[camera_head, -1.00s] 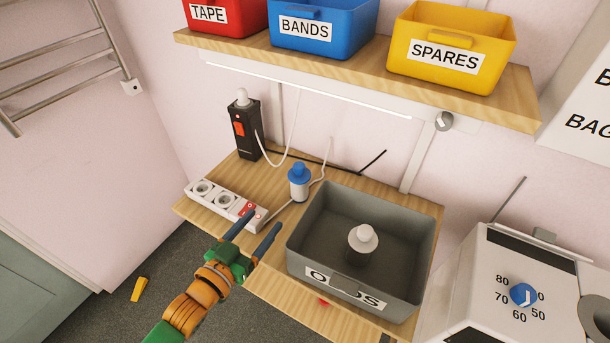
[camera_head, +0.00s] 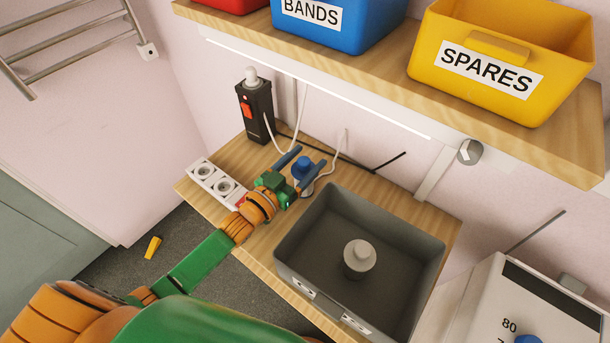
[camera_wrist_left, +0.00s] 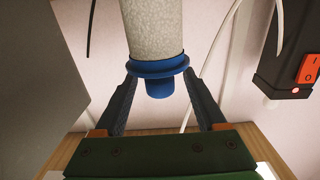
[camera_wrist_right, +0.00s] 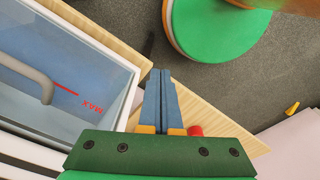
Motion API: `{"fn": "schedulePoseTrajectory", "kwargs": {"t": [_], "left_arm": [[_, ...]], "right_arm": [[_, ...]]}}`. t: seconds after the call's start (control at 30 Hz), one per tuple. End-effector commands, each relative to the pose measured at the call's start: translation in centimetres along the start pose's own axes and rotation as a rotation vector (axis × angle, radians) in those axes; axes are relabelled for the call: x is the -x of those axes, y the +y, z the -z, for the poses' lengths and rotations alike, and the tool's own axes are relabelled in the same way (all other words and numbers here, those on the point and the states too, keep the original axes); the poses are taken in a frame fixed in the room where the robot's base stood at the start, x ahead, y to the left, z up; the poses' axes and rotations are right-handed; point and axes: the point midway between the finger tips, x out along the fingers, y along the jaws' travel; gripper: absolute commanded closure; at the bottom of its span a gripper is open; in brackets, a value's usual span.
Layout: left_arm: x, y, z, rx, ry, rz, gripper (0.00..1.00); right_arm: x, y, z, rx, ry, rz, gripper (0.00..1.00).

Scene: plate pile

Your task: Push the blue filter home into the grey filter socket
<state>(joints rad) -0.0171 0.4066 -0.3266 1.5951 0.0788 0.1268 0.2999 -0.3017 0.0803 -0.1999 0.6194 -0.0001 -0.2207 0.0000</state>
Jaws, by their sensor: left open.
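The blue filter (camera_head: 302,168) stands on the wooden bench in the head view. Its blue cap shows between my left fingers; the gripper partly hides its pale body. The left wrist view shows its blue collar and knob (camera_wrist_left: 158,76) and its speckled pale body. My left gripper (camera_head: 309,158) is open, with a finger on either side of the cap; I cannot tell whether they touch it. I cannot make out a grey filter socket; the filter's foot is hidden. My right gripper (camera_wrist_right: 161,78) is shut and empty in the right wrist view.
A grey bin (camera_head: 420,246) holding a pale knob-topped thing (camera_head: 360,257) stands right of the filter. A white socket strip (camera_head: 216,184) and a black switch block (camera_head: 256,112) are on the left. The shelf with yellow bin (camera_head: 500,60) overhangs behind. White cables run nearby.

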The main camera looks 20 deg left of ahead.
Motion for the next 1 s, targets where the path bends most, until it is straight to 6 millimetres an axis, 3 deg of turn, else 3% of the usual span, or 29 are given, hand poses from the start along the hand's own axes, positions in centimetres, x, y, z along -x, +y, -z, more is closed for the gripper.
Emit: {"fn": "schedulePoseTrajectory", "kwargs": {"t": [0.07,0.3,0.37,1.0], "left_arm": [[0.03,0.00,-0.03,0.000,0.000,0.000,0.27],[0.06,-0.01,-0.02,0.000,0.000,0.000,0.89],[0.06,-0.01,-0.02,0.000,0.000,0.000,1.00],[0.09,0.00,-0.10,0.000,-0.002,0.001,1.00]], "right_arm": [[-0.02,0.01,0.07,0.000,0.001,0.000,1.00],[-0.02,0.00,0.10,0.000,0.002,0.000,1.00],[-0.02,-0.01,0.11,0.000,0.002,0.000,1.00],[-0.03,-0.01,0.17,0.000,0.004,0.000,1.00]]}}
